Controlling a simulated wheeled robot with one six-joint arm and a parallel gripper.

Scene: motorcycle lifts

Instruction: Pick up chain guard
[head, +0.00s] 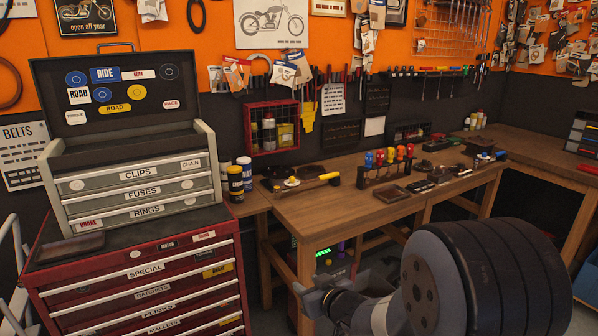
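I cannot make out a chain guard for certain in the head view. A dark flat piece (76,247) lies on the left front of the red tool cabinet's top; I cannot tell what it is. A small label reading CHAIN (190,163) is on the top drawer of the grey toolbox (140,192). My gripper (318,293) is low in the middle of the picture, in front of the wooden workbench and right of the red cabinet. Its fingers are small and partly merge with the dark background, so their opening is unclear. I see nothing held in it.
The red cabinet (137,281) stands at the left with the open-lidded toolbox on it. A red wire basket (271,128) hangs on the wall.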

